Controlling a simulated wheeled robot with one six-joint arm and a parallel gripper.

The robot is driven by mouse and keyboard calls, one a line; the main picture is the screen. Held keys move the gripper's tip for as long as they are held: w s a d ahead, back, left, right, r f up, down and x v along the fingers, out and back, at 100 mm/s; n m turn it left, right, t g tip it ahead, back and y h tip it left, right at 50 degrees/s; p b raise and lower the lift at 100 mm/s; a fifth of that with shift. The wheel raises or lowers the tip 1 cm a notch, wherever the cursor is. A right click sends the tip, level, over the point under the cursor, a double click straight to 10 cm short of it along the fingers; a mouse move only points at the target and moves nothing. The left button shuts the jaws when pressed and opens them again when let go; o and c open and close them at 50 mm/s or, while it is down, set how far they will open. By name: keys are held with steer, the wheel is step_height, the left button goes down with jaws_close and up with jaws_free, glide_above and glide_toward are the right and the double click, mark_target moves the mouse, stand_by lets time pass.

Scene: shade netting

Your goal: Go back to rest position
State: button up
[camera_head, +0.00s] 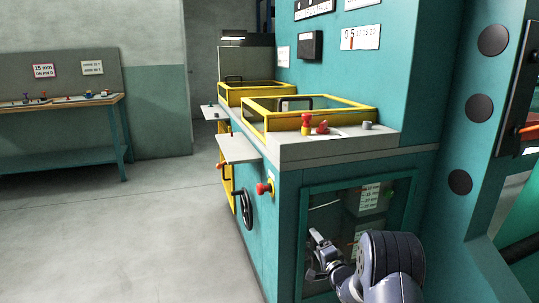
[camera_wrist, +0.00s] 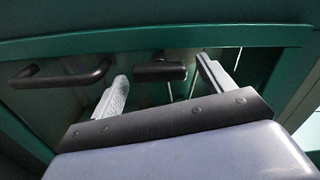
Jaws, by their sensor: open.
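My gripper (camera_head: 317,253) is at the lower right in the head view, in front of the dark recessed panel (camera_head: 345,225) on the front of the teal machine (camera_head: 283,225). In the wrist view my gripper (camera_wrist: 165,82) has its two fingers spread wide apart, with nothing held between them. A dark handle (camera_wrist: 60,75) lies to the left of the fingers in the wrist view. A short black bar (camera_wrist: 160,71) shows beyond and between the fingertips. I cannot tell whether a finger touches either one.
The machine top carries yellow-framed guards (camera_head: 310,118), a red knob (camera_head: 305,120) and a grey ledge (camera_head: 240,148). A workbench (camera_head: 60,105) stands far left. The floor (camera_head: 110,230) between is clear.

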steer(key=n+b, duration=0.2)
steer(key=n, duration=0.3)
steer(key=n+b, duration=0.2)
steer(key=n, duration=0.2)
steer(key=shift+a, duration=0.1)
steer(key=n+b, duration=0.4)
steer(key=n, duration=0.2)
steer(key=shift+a+r, duration=0.1)
steer(key=shift+s, duration=0.45)
steer(key=shift+r, duration=0.1)
